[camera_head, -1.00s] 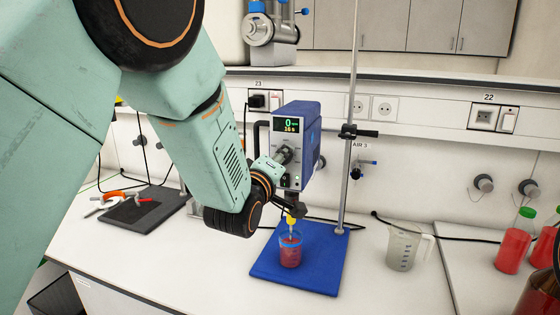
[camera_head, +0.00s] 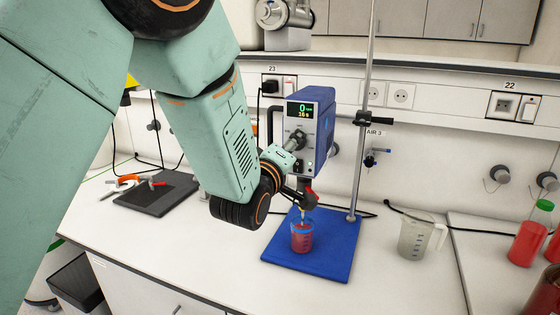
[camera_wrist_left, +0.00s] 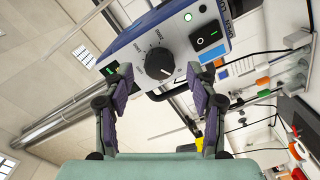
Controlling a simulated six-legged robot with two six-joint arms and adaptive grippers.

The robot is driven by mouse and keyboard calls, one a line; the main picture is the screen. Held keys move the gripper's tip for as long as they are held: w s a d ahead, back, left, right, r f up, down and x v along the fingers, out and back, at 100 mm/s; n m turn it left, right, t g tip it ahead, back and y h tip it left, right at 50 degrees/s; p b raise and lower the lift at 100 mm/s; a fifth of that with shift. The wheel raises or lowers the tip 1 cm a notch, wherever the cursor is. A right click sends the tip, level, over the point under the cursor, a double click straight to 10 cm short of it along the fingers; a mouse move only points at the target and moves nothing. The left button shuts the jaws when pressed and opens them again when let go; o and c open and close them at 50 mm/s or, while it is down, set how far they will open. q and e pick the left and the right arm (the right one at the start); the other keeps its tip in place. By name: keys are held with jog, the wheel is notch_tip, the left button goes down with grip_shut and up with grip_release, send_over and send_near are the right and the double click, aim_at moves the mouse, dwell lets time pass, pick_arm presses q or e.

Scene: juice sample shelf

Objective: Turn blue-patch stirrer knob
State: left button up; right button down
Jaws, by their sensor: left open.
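The blue stirrer (camera_head: 318,125) stands on its rod above a blue base plate (camera_head: 330,258). Its front display (camera_head: 300,110) shows 0 above smaller yellow digits. In the wrist view, its round black knob (camera_wrist_left: 159,62) sits on the grey front panel, with a white marker line and a number scale around it. My left gripper (camera_head: 297,138) is at the stirrer's front. In the wrist view the left gripper (camera_wrist_left: 160,80) is open, its fingertips on either side of the knob, with visible gaps. I cannot tell how deep the fingers reach. My right gripper is not in view.
A beaker of red liquid (camera_head: 302,238) stands on the base plate under the stirrer. A clear jug (camera_head: 415,240) and red bottles (camera_head: 528,238) stand to the right. The rod (camera_head: 362,150) carries a clamp. A black-and-white switch (camera_wrist_left: 208,40) is beside the knob.

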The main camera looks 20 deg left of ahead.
pick_arm(q)
jog(key=s, duration=1)
jog(key=shift+a, duration=0.15)
jog(key=s+a+f+m+g+b, duration=0.1)
jog(key=s+f+m+g+b, duration=0.2)
jog(key=f, duration=0.8)
jog(key=s+a+f+m+g+b, duration=0.15)
jog(key=s+f+m+g, duration=0.25)
jog(key=f, duration=0.7)
jog(key=s+f+m+g+b, duration=0.2)
jog(key=s+f+m+g, duration=0.15)
jog(key=f, duration=0.65)
jog(key=s+a+f+g+b, duration=0.1)
jog(key=s+f+g+b, duration=0.6)
jog(key=s+f, duration=1.7)
notch_tip(320, 180, down, 3)
jog(key=m+b, duration=0.1)
jog(key=b, duration=0.2)
jog(key=shift+s+r+y, duration=0.15)
jog(key=shift+s+y, duration=0.15)
jog(key=shift+s, duration=0.05)
